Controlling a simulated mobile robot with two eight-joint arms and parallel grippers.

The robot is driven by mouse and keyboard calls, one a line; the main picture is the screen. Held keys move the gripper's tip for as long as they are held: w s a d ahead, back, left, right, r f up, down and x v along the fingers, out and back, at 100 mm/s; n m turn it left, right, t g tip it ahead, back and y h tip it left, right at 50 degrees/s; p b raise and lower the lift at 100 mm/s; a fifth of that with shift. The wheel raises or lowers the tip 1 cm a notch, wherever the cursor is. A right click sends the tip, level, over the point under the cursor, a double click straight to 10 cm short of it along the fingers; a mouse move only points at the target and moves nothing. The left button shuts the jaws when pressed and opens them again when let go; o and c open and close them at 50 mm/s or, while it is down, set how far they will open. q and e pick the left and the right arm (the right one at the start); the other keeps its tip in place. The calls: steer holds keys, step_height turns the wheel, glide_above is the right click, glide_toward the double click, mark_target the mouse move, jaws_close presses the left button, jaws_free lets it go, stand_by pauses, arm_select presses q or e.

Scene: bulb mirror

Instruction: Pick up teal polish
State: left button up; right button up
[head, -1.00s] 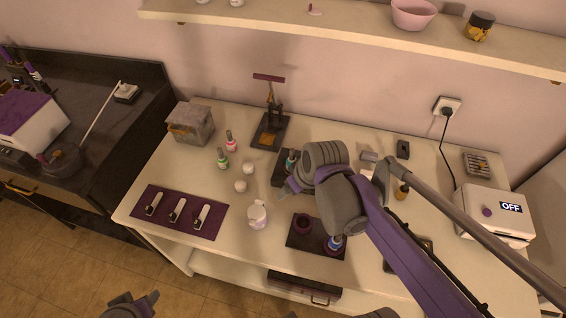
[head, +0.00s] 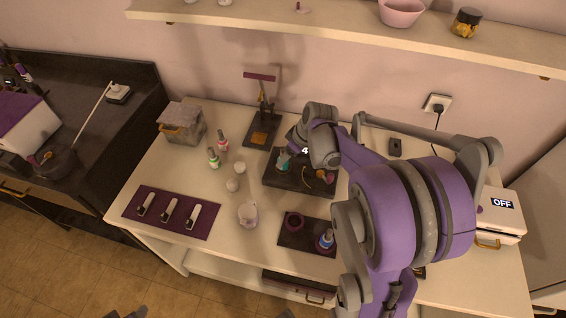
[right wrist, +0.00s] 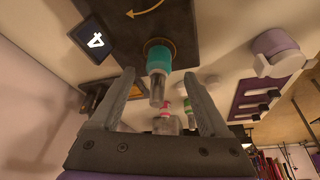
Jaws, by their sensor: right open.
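The teal polish (head: 283,160) is a small bottle standing on a dark board (head: 270,182) marked "4". In the right wrist view the teal polish (right wrist: 158,60) has a teal body at the board and a greyish cap pointing toward me. My right gripper (right wrist: 160,76) is open, with a finger on each side of the bottle and gaps visible. In the head view my right gripper (head: 294,140) is close behind the bottle, partly hidden by its own wrist. Only a bit of my left gripper (head: 138,313) shows at the bottom edge.
Pink (head: 222,144) and green (head: 213,160) bottles stand left of the board. A blue bottle (head: 325,240) sits on a front board (head: 293,243). A white jar (head: 248,214), a grey box (head: 182,125) and a dark stand (head: 262,130) are around. A shelf (head: 340,32) hangs above.

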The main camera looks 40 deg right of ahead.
steer(key=x, duration=0.5)
steer(key=shift+w+r, duration=0.1)
steer(key=shift+w, duration=0.05)
jaws_close()
